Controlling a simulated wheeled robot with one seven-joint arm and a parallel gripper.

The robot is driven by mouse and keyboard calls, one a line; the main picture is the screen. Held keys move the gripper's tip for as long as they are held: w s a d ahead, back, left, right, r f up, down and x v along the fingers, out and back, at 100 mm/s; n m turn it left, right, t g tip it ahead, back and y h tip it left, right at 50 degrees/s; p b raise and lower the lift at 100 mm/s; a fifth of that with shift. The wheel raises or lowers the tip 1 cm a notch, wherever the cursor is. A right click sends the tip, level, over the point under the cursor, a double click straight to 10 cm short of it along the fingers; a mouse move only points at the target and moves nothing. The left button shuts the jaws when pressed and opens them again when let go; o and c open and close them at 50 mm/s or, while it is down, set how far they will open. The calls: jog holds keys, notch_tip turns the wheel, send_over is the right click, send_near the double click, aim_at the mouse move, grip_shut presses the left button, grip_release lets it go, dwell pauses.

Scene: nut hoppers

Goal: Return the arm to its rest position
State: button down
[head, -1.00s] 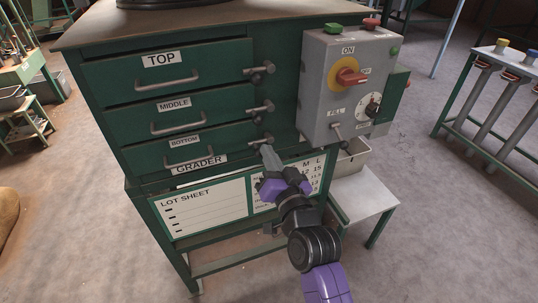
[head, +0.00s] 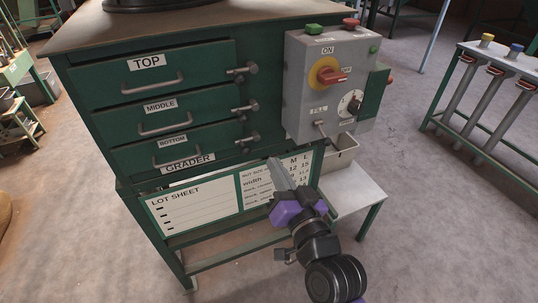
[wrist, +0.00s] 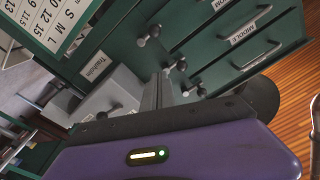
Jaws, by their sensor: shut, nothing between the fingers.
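My gripper (head: 278,170) is in front of the green grader cabinet (head: 80,85), below the bottom drawer's latch knob and over the edge of the lot sheet board. Its fingers are together and empty, apart from the cabinet as far as I can tell. In the wrist view my gripper (wrist: 157,82) points toward the drawer fronts and several latch knobs. My purple and black arm runs down to the lower right of the head view.
A grey control box (head: 335,85) with a red switch and a fill lever hangs right of the drawers. A bin (head: 340,158) and a side shelf (head: 352,190) stand below it. A rack with tubes (head: 470,95) stands far right. Floor between is clear.

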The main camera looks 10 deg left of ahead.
jog(key=shift+v, duration=0.8)
jog(key=shift+w+r, duration=0.1)
jog(key=s+d+m+t+h+p, duration=0.25)
jog(key=s+d+h, duration=0.35)
jog(key=s+d, duration=0.95)
jog(key=s+d+g+h+p, duration=0.1)
jog(key=s+d, duration=0.2)
jog(key=s, duration=0.5)
jog(key=s+d+f+n+g+h+p, duration=0.1)
jog(key=s+d+p, duration=0.1)
jog(key=s+d, duration=0.2)
jog(key=s+d+g+h+p, duration=0.1)
jog(key=s+d+h, duration=0.1)
jog(key=s, duration=0.9)
jog(key=shift+s+d+f+g, duration=0.25)
jog(key=shift+s+d+g, duration=0.1)
jog(key=shift+d, duration=0.45)
